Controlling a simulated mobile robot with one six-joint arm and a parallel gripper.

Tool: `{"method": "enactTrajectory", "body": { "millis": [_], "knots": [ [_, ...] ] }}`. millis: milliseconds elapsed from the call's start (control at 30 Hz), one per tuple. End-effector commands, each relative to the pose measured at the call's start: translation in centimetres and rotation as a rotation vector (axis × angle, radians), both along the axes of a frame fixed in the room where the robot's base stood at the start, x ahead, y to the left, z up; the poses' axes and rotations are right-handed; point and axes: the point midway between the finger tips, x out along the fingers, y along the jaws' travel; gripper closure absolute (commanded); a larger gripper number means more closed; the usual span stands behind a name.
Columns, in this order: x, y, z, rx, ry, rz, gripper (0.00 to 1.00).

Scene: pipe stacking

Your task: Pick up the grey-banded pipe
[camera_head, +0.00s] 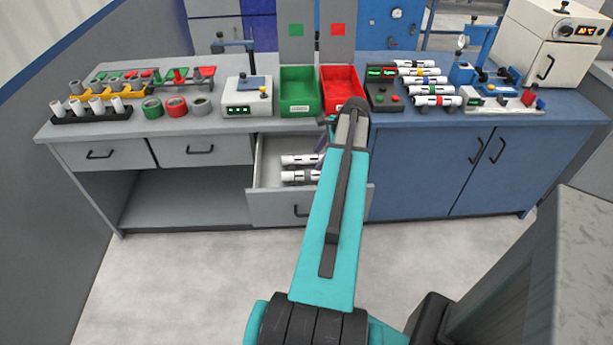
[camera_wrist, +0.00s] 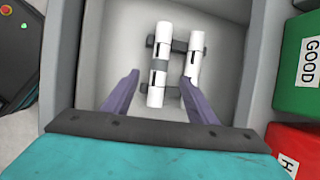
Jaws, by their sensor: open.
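The grey-banded pipe (camera_wrist: 158,82) is white with a grey band around its middle. It lies in the open drawer, on dark cross supports (camera_wrist: 175,46). In the head view it appears as the lower of two pipes (camera_head: 291,177). A second white pipe (camera_wrist: 194,62) lies parallel on its right in the wrist view. My gripper (camera_wrist: 160,77) is open, with purple fingers pointing into the drawer. The fingers appear on either side of the grey-banded pipe, apart from it. The right finger overlaps the second pipe's lower end in view; I cannot tell whether they touch.
The drawer (camera_head: 280,207) is pulled out below the bench, its walls around the pipes. A green bin (camera_head: 300,100) and a red bin (camera_head: 340,82) stand above it. Several banded pipes (camera_head: 433,90) lie on the blue bench at right. The floor in front is clear.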

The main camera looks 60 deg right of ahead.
Motion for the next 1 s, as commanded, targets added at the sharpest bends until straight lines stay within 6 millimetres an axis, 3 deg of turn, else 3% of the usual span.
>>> {"method": "enactTrajectory", "body": {
  "millis": [500,1000],
  "knots": [
    [2.6,0.5,-5.3,0.001,0.0,0.003,0.47],
    [2.9,0.6,-6.0,0.001,0.0,0.004,0.47]
  ]
}}
